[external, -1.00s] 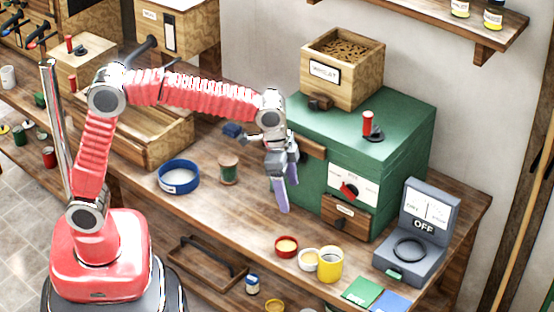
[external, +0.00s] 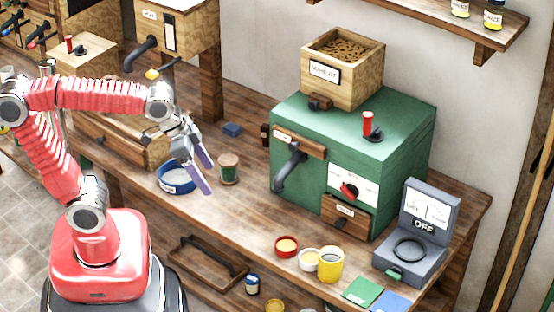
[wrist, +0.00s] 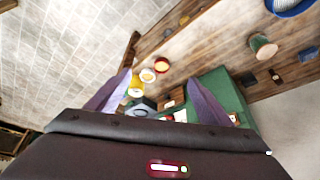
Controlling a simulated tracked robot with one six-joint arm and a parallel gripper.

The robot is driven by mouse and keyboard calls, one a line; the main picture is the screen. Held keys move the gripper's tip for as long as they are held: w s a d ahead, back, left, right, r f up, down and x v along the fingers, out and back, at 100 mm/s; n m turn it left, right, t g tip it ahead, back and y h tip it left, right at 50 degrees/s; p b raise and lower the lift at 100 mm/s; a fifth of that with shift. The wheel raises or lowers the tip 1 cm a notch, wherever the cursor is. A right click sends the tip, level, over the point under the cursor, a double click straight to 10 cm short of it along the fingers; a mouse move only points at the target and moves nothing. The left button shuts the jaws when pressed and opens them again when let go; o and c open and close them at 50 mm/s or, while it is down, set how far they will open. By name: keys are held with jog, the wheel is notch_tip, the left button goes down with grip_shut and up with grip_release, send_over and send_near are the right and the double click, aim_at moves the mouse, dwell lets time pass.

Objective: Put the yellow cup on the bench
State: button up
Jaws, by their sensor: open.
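The yellow cup (external: 330,265) stands upright on the wooden bench (external: 262,232), close to its front edge at the lower right, beside a small white-rimmed bowl (external: 308,260). In the wrist view the cup (wrist: 136,87) shows as a small yellow shape near the tip of the left finger. My gripper (external: 210,180) is open and empty, above the bench by the blue round sieve-like dish (external: 178,180), well to the left of the cup. Its two purple fingers also show spread apart in the wrist view (wrist: 160,77).
A green mill box (external: 390,150) with a dark spout stands right of my gripper. A red bowl (external: 287,247), green card (external: 362,291) and blue card (external: 391,302) lie near the cup. A green-and-brown jar (external: 229,169) stands beside my gripper.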

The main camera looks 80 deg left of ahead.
jog(key=s+a+f+n+t, duration=0.1)
jog(key=s+f, duration=0.2)
jog(key=s, duration=0.4)
